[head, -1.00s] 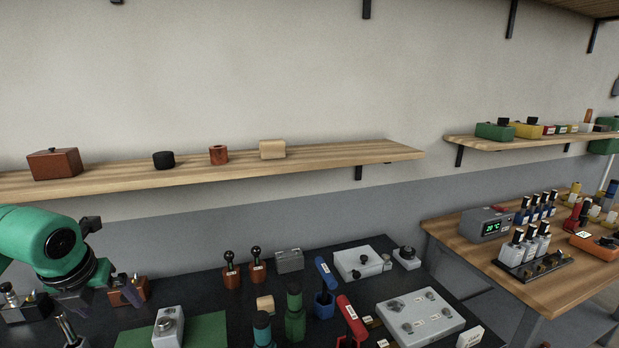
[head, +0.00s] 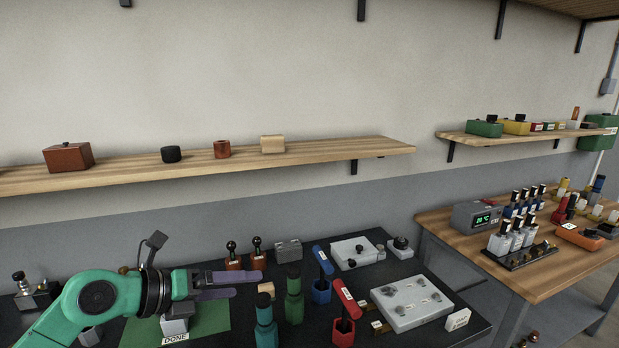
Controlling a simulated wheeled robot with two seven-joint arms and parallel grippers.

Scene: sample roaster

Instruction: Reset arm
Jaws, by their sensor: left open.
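My left gripper (head: 236,285) comes in from the left on a green arm, low over the black table (head: 375,278). Its two purple-grey fingers point right and are apart, with nothing seen between them. Below its wrist, a grey block (head: 175,328) stands on the green mat (head: 215,322), partly hidden by the gripper. A "DONE" label lies at the mat's front edge. My right gripper is not in view.
Right of the fingers stand a green bottle (head: 294,300), a teal bottle (head: 265,325), a blue-handled tool (head: 322,270) and a red-handled tool (head: 346,305). A grey panel (head: 411,303) lies farther right. A wooden shelf (head: 330,155) runs above, and a wooden table (head: 520,265) stands right.

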